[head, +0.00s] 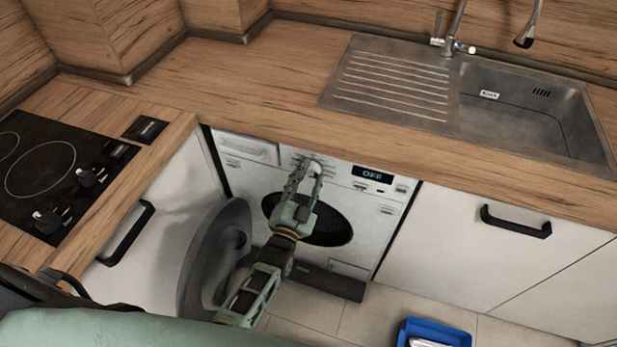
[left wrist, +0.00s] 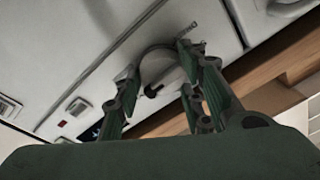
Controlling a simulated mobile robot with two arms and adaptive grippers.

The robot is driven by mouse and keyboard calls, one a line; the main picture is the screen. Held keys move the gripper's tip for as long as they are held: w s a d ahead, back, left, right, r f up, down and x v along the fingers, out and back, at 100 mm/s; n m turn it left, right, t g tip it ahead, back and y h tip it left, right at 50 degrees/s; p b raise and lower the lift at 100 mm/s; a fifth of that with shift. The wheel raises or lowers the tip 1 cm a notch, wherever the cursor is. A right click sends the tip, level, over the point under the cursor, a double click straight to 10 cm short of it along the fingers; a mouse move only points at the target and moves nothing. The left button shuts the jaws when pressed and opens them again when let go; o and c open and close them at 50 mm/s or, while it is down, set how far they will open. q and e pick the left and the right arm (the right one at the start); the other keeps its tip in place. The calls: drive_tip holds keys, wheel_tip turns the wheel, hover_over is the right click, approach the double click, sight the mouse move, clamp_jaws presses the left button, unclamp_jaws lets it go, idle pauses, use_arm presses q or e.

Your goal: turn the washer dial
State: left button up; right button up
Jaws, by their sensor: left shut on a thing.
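The white washer (head: 385,207) stands under the counter. Its dial is mostly hidden behind my fingers in the head view; in the left wrist view the round pale dial (left wrist: 158,68) with a dark mark on it sits between the fingertips. My left gripper (head: 304,172) reaches up in front of the control panel and is shut on the dial, one finger on each side. A lit display (head: 373,175) with pale characters is right of the dial. My right gripper is not in view.
The washer's round grey door (head: 205,255) stands open to the left, beside my arm. A sink (head: 530,105) is set in the wooden counter (head: 240,80), with a hob (head: 40,175) at left. A blue crate (head: 437,332) is on the floor.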

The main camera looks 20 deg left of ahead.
use_arm(q)
drive_tip(key=shift+w+d+r+m, duration=0.1)
drive_tip(key=shift+r+m, duration=0.05)
drive_tip(key=shift+m, duration=0.45)
drive_tip(key=shift+d+r+m, duration=0.1)
drive_tip(key=shift+m, duration=0.5)
drive_tip(key=o, duration=1.1)
drive_tip(key=shift+f, duration=0.15)
drive_tip(key=shift+f, duration=0.1)
drive_tip(key=shift+s+a, duration=0.1)
drive_tip(key=shift+s, duration=0.15)
drive_tip(key=s+f, duration=0.1)
drive_tip(key=s, duration=1)
drive_tip(key=shift+s+a+f, duration=0.15)
drive_tip(key=shift+s+a, duration=0.1)
